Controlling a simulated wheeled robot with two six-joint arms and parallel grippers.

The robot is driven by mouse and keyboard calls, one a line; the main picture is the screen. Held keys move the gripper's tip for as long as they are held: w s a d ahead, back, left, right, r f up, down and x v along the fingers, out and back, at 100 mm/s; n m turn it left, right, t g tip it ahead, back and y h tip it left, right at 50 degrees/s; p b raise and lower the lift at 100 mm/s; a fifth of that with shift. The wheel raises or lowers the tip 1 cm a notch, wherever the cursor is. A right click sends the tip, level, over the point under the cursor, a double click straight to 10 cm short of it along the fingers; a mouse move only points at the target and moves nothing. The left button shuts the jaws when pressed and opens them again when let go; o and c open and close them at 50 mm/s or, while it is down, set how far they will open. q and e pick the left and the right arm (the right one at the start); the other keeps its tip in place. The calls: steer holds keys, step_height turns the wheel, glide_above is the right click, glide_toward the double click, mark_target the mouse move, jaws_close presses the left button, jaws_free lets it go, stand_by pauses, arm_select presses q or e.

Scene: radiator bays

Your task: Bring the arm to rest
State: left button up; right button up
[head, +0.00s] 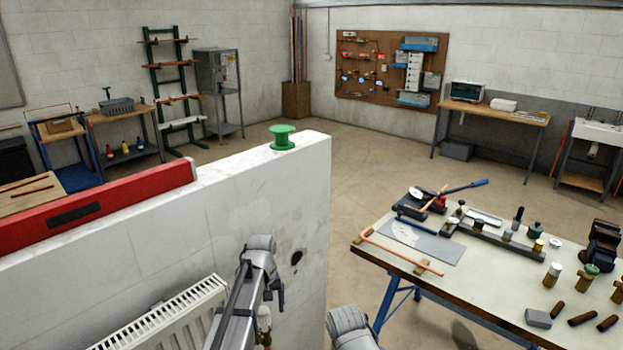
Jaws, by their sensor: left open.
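My left arm comes up from the bottom in front of the white wall. Its gripper (274,291) is open and hangs by the wall face, right of the white radiator (168,318). Its fingers are small and partly hidden, and I see nothing held in them. A small white and brass fitting (265,322) shows just below it; I cannot tell whether they touch. Of my right arm only a rounded grey link shows at the bottom edge; its gripper is out of view.
A red level (95,208) and a green spool (283,137) rest on the wall top (235,168). The wall face has a dark hole (296,257). A workbench (480,287) with pipes, fittings and tools stands at the right. Floor is clear between wall and bench.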

arm_select(q)
steer(key=s+d+m, duration=0.4)
steer(key=s+d, duration=0.1)
steer(key=s, duration=0.6)
steer(key=s+d+m+y, duration=0.1)
steer(key=s+d+m, duration=0.3)
steer(key=s, duration=0.6)
steer(key=shift+s+d+r, duration=0.15)
steer(key=shift+s+d, duration=0.25)
steer(key=shift+d, duration=0.5)
